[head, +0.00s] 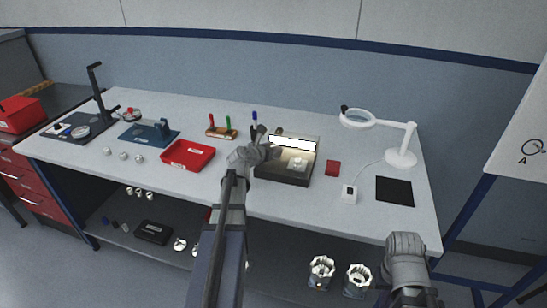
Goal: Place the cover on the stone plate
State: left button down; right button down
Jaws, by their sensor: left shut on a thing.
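The stone plate (282,179) looks like a thick dark block near the middle of the table, with a paler, lit top. A bright white strip (293,143) shows along its back, seemingly a reflection or part of a see-through cover over it. My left gripper (269,145) is at the plate's back left corner, shut on what appears to be the cover. The cover's outline is unclear, and I cannot tell whether it touches the plate. My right gripper (407,242) is low at the right, in front of the table edge; its fingers cannot be made out.
A red tray (188,155) and a pen rack (221,132) are left. Metal housings (321,271) sit on the lower shelf.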

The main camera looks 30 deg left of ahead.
pick_arm(q)
jog(key=shift+f+b, duration=1.3)
jog(key=shift+f, duration=0.35)
jog(key=shift+f, duration=0.2)
jog(key=c, duration=0.6)
grip_release()
